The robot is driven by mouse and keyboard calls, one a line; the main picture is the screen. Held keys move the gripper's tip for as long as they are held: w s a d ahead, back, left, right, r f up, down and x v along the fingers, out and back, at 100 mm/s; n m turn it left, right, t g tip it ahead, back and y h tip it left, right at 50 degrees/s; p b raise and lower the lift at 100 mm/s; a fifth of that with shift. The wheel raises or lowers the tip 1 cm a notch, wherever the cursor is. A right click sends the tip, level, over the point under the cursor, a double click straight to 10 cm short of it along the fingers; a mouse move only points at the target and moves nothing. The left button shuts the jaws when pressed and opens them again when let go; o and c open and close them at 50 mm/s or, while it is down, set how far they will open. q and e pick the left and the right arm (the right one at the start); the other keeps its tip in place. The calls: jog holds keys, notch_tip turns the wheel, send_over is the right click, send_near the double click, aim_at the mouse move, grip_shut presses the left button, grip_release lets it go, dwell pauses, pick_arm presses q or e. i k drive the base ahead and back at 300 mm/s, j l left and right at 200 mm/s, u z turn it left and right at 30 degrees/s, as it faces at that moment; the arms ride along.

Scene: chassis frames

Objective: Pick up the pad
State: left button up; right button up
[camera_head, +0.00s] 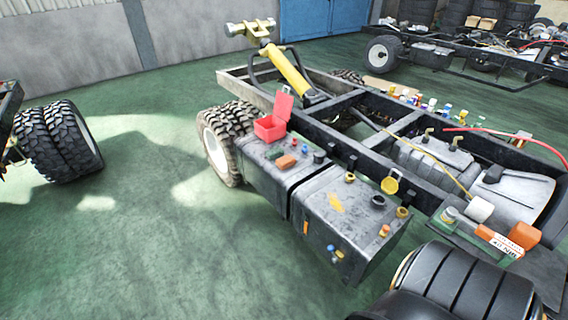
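A small orange-brown block (286,161), which may be the pad, lies flat on top of the rear black tank (262,185) at the chassis side. An orange block (524,235) lies at the far right near a white box with red and black print (508,248); I cannot tell whether either orange block is the pad. Neither of my grippers shows in the head view, so their state and place cannot be seen.
An open red box (273,122) stands on the rear tank. Small caps and bottles lie on both tanks. The front tank (345,215) has a yellow cap beside it. Green floor (130,250) is clear at left.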

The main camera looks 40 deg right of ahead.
aim_at(272, 154)
jog(key=z, duration=1.3)
